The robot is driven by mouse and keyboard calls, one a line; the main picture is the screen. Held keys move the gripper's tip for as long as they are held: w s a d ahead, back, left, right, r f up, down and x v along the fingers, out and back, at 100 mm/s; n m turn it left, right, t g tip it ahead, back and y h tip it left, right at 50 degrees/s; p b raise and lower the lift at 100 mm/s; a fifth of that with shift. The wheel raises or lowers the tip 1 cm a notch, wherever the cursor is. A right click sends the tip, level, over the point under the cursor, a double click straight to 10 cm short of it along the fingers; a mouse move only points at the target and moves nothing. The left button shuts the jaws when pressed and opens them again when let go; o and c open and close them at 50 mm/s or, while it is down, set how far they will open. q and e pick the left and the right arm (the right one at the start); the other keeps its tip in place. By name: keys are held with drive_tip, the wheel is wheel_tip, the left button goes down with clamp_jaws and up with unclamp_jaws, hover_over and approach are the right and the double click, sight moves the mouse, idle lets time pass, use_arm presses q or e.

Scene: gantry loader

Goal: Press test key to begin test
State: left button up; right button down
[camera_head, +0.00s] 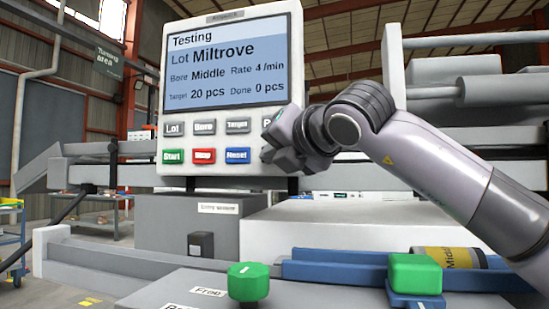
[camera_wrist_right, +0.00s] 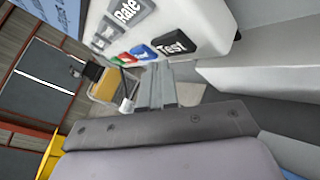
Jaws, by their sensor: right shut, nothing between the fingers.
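The control panel (camera_head: 228,183) stands upright, its screen (camera_head: 228,70) reading "Testing", Lot Miltrove, Bore Middle, Rate 4/min, Target 20 pcs, Done 0 pcs. The dark Test key (camera_wrist_right: 173,46) shows in the right wrist view; in the head view my right gripper hides its place, right of the blue Reset key (camera_head: 237,155). My right gripper (camera_head: 272,147) is shut and empty in front of the panel's lower right corner. In the right wrist view its fingers (camera_wrist_right: 155,68) end close beside the Test key; whether they touch it I cannot tell. My left gripper is out of view.
The green Start key (camera_head: 173,156) and red Stop key (camera_head: 203,156) sit left of Reset. A green knob (camera_head: 248,281) and a green block (camera_head: 415,273) stand in front. A yellow cylinder labelled "Middle" (camera_head: 447,257) lies by blue rails (camera_head: 340,272).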

drive_tip(key=shift+s+a+b, duration=0.25)
drive_tip(key=shift+s+b, duration=0.45)
drive_tip(key=shift+s, duration=0.1)
drive_tip(key=shift+s+a+b, duration=0.3)
drive_tip(key=shift+s+b, duration=0.4)
drive_tip(key=shift+s, duration=0.1)
drive_tip(key=shift+s+a+b, duration=0.25)
drive_tip(key=shift+s+b, duration=0.45)
drive_tip(key=shift+s, duration=0.1)
